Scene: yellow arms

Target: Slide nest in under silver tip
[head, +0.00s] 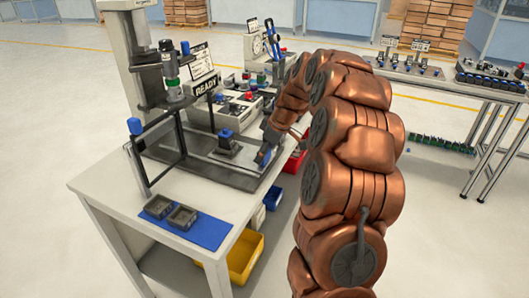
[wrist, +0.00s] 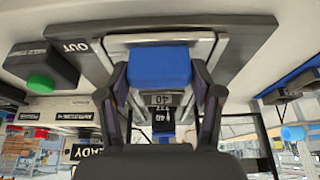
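The bench press on the left has a vertical tool with a green band (head: 172,72) and a silvery lower part (head: 174,93). Its very tip is too small to make out. A dark nest block with a blue top (head: 227,141) sits on the grey slide plate (head: 192,147), to the right of the tool and not under it. My gripper (head: 265,156) is at the plate's right end, at a blue handle, which shows large in the wrist view (wrist: 160,67). The two fingers flank the handle closely on both sides. Whether they press on it is unclear.
A blue mat (head: 205,230) with two dark trays (head: 170,213) lies at the bench's front. A frame post with a blue cap (head: 135,126) stands at the front left. A yellow bin (head: 245,256) is below.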

